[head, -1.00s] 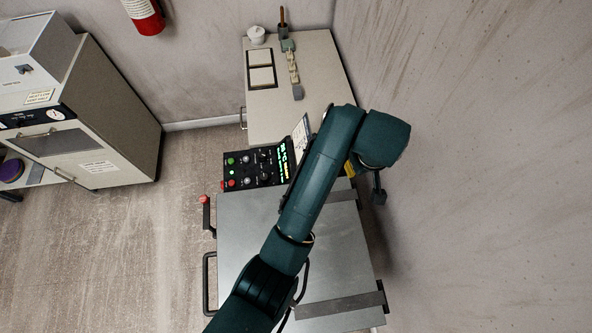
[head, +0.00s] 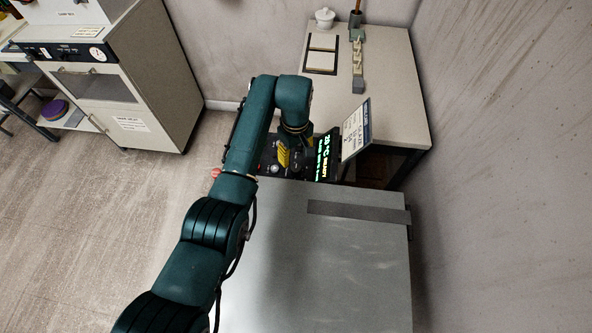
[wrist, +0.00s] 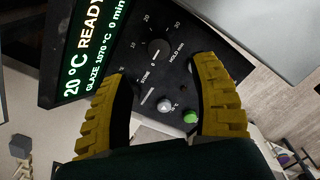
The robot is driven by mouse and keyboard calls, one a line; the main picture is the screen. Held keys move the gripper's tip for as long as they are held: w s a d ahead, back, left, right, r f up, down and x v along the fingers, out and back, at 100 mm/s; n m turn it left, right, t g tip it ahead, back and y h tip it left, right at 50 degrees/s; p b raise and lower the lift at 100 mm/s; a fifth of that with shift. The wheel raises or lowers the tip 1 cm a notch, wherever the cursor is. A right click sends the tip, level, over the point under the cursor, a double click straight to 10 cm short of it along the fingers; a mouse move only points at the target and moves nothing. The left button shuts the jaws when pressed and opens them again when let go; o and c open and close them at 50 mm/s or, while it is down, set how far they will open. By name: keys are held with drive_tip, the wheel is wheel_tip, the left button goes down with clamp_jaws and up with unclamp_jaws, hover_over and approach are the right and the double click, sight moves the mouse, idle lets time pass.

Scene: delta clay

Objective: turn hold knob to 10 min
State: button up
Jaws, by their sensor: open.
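The hold knob (wrist: 159,48) is a dark round knob on the black control panel (wrist: 180,80), with printed numbers around it and a "HOLD MIN" label beside it. Its exact pointer direction is hard to tell. The display (wrist: 88,50) reads 20 °C READY, GLAZE 1070 °C, 0 min; it also shows in the head view (head: 322,158). My gripper (wrist: 160,72) is open, its two yellow fingers on either side of the view with the knob beyond and between their tips, apparently not touched. In the head view my gripper (head: 284,157) is over the panel, and the knob cannot be made out.
A green button (wrist: 190,117) and a pale button (wrist: 165,105) sit on the panel between my fingers. A tilted card (head: 356,130) stands right of the display. The grey metal lid (head: 330,260) lies in front; a table (head: 400,90) stands behind.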

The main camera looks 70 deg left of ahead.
sight(296, 168)
wheel_tip(296, 168, down, 9)
drive_tip(key=shift+r+b, duration=0.15)
drive_tip(key=shift+b, duration=0.85)
drive_tip(key=shift+c, duration=0.3)
clamp_jaws()
